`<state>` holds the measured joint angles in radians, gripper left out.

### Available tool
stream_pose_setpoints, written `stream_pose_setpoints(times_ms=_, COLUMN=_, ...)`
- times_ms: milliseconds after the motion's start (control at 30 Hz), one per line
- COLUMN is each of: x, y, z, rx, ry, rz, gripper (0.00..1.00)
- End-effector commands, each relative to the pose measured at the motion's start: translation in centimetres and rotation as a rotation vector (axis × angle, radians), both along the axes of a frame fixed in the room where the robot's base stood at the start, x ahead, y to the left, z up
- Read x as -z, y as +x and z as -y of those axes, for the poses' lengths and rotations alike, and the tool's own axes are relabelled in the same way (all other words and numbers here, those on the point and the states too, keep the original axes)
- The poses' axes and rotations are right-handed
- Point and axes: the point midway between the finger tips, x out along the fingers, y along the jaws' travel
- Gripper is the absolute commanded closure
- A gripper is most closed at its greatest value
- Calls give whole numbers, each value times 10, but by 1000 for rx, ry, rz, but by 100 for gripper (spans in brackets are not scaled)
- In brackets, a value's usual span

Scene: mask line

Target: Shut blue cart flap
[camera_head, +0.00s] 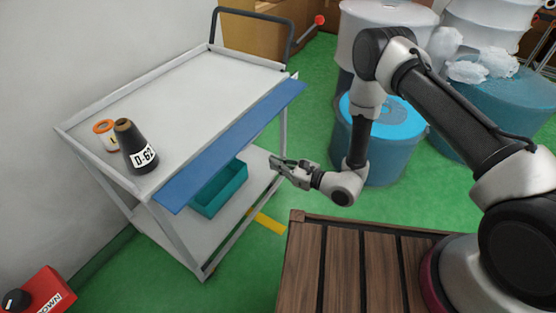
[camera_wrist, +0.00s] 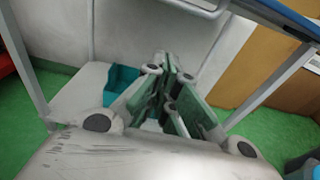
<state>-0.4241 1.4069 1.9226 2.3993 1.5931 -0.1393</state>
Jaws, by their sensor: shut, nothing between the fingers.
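The cart (camera_head: 215,85) is a grey-white two-shelf trolley against the wall at the left of the head view. Its blue flap (camera_head: 232,142) runs along the long side of the top shelf facing me and sticks outward, sloping a little. In the wrist view a blue strip, likely the flap (camera_wrist: 285,14), crosses the top right corner. My gripper (camera_head: 277,163) is shut and empty, just off the cart's open side, below the flap's right half and apart from it. Its fingers (camera_wrist: 172,85) also show in the middle of the wrist view.
On the cart top stand a dark cone marked D-62 (camera_head: 133,148) and an orange-white spool (camera_head: 106,132). A teal bin (camera_head: 222,190) sits on the lower shelf. A wooden pallet-like platform (camera_head: 345,262) lies in front. Blue drums (camera_head: 385,150) stand behind my arm.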

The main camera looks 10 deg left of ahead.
Motion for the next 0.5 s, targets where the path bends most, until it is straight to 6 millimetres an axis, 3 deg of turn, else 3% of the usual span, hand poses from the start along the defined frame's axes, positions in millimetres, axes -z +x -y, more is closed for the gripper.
stream_pose_setpoints(times_ms=367, x=8, y=29, z=-74, rx=-4, ry=3, rz=2, gripper=100)
stream_pose_setpoints(times_ms=500, x=-13, y=29, z=-70, rx=-1, ry=1, rz=-1, gripper=100)
